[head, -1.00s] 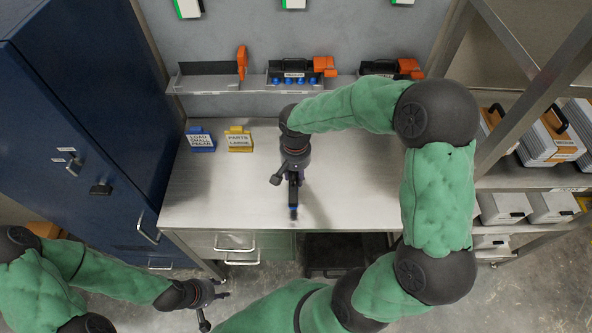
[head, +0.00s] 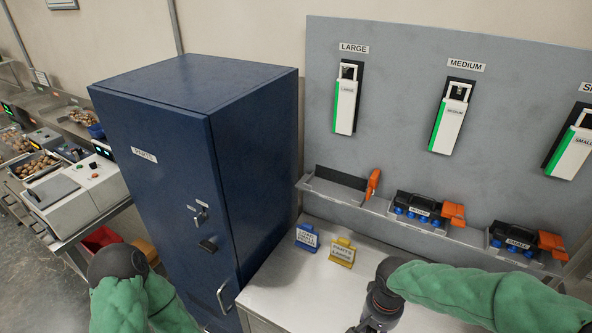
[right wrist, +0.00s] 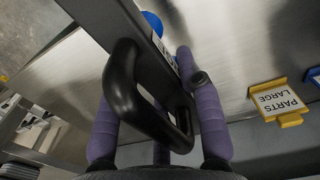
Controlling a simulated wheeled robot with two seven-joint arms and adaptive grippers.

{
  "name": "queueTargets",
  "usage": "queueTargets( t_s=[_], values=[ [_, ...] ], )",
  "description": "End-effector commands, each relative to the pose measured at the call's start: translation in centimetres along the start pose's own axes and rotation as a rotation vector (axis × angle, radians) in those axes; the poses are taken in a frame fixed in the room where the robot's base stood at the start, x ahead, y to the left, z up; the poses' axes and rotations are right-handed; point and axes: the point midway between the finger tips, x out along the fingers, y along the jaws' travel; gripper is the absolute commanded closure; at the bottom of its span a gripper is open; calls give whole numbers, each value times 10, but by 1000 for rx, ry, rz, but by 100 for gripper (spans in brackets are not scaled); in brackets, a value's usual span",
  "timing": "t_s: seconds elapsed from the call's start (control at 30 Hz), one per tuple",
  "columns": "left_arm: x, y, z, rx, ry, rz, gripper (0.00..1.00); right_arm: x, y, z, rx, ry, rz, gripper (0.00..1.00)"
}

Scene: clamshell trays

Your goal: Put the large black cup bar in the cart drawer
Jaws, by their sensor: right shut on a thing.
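The large black cup bar (right wrist: 122,85) is in the right wrist view, with its looped black handle nearest the camera and a blue cup partly showing behind it. My right gripper (right wrist: 152,98) is shut on this handle with its purple fingers on either side. The bar hangs above the metal table; its far end is cut off by the picture edge. In the head view only my right wrist shows at the bottom edge, and the bar is out of the picture. My left arm shows at lower left, but its gripper is outside the frame. No cart drawer can be made out.
A blue cabinet (head: 255,150) stands left of the table (head: 290,285). Blue and yellow (head: 342,252) signs stand on the table. The left shelf tray (head: 335,188) has no bar; medium (head: 417,212) and small (head: 515,241) bars sit in the others.

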Motion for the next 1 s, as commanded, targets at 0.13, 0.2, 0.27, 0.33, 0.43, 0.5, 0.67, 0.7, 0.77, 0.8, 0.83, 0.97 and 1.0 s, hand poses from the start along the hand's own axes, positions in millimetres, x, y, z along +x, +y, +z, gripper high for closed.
queueTargets(
  t_s=[0.13, 0.2, 0.27, 0.33, 0.43, 0.5, 0.67, 0.7, 0.77, 0.8, 0.83, 0.97, 1.0],
  values=[
    [10, -4, 0, 0, 0, 0, 60, 28, -22, -28, -137, -3, 2, 100],
    [14, -5, 0, 0, 0, 0, 60, 41, -32, -40, -201, -3, 1, 100],
    [17, -6, -1, 0, 0, 0, 60, 52, -40, -49, -254, -4, 1, 100],
    [19, -7, -1, 0, 0, 0, 60, 63, -48, -59, -307, -3, 1, 100],
    [22, -8, -1, 0, 0, 0, 60, 76, -58, -69, -369, -2, 0, 100],
    [23, -8, -1, 0, 0, 0, 60, 82, -63, -74, -400, -1, 0, 100],
    [24, -9, -1, 0, 0, 0, 60, 88, -68, -79, -434, 1, -1, 100],
    [24, -9, -1, 0, 0, 0, 60, 89, -68, -79, -437, 1, -1, 100],
    [24, -8, -1, 0, 0, 0, 60, 89, -68, -80, -438, 1, -1, 100],
    [24, -8, -1, 0, 0, 0, 60, 88, -68, -79, -438, 1, -1, 100],
    [24, -8, -1, 0, 0, 0, 60, 88, -68, -79, -438, 1, -1, 100],
    [24, -8, -1, 0, 0, 0, 60, 88, -68, -79, -437, 1, -1, 100],
    [24, -8, -1, 0, 0, 0, 60, 88, -68, -79, -436, 1, -1, 100]
  ],
)
